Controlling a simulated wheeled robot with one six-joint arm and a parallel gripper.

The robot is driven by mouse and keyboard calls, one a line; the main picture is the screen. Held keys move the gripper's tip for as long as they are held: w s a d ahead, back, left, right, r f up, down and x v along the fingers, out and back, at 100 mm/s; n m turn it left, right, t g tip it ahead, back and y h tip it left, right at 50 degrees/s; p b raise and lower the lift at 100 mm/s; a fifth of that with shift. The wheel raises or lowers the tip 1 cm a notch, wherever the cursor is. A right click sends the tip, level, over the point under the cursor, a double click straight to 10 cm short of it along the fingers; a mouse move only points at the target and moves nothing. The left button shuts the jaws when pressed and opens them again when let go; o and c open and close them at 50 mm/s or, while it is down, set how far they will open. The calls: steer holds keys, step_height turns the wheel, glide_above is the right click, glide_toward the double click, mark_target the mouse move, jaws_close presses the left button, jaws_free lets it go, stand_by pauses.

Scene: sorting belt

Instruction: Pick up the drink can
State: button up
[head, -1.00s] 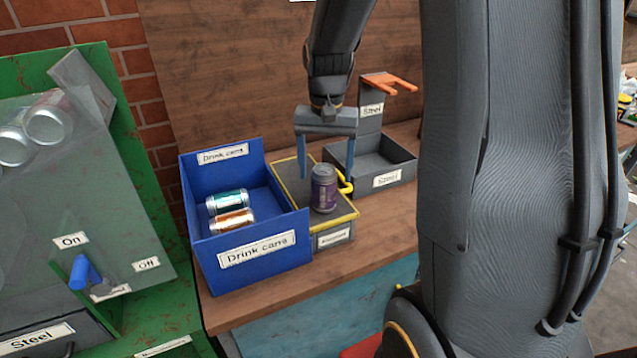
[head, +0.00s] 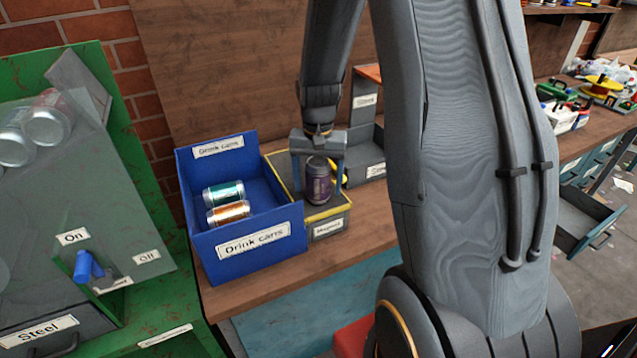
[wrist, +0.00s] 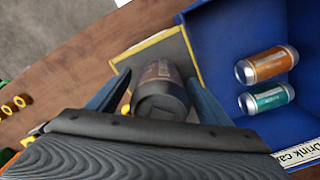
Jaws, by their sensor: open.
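A dark purple drink can (head: 318,183) stands upright on the grey, yellow-edged magnet box (head: 327,225). My gripper (head: 318,176) is open, with one blue finger on each side of the can. In the wrist view the can (wrist: 160,95) lies between the two fingers of my gripper (wrist: 155,92). Whether either finger touches it I cannot tell. Two more cans, a teal one (head: 223,194) and an orange one (head: 228,212), lie in the blue drink cans bin (head: 253,246).
The blue bin stands directly left of the magnet box. A grey steel bin (head: 365,165) is behind and right, partly hidden by my arm. A green machine (head: 130,225) with a blue lever (head: 86,266) is at the left. The wooden bench (head: 240,284) is bare in front.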

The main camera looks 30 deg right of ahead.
steer(key=c, duration=1.2)
